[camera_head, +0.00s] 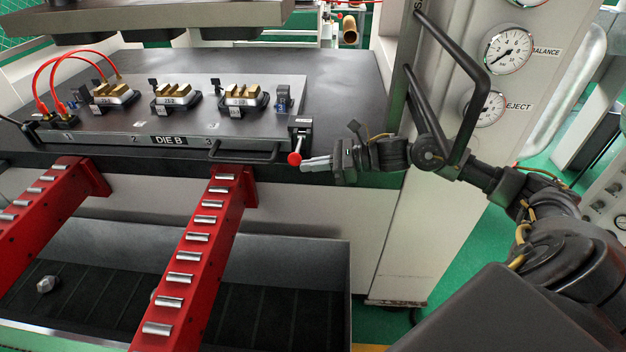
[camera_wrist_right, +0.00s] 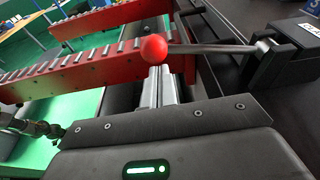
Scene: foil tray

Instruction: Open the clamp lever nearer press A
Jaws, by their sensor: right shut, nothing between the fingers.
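A clamp lever with a red ball knob (camera_head: 294,158) stands out from its dark clamp block (camera_head: 300,127) at the right end of the DIE B plate. In the right wrist view the red knob (camera_wrist_right: 153,48) is at the end of a grey rod (camera_wrist_right: 215,48) that runs to the clamp block (camera_wrist_right: 282,58). My right gripper (camera_head: 304,162) is shut and empty, its fingertips right by the knob. Whether they touch it I cannot tell. In the right wrist view the shut fingers (camera_wrist_right: 157,86) point at the knob. No label for press A is readable.
Red roller arms (camera_head: 205,235) stick out in front of the press. A black handle bar (camera_head: 243,155) is left of the knob. A gauge column (camera_head: 400,220) stands close to my right arm. A dark jointed shape (camera_wrist_right: 35,129), perhaps my left arm, shows in the wrist view.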

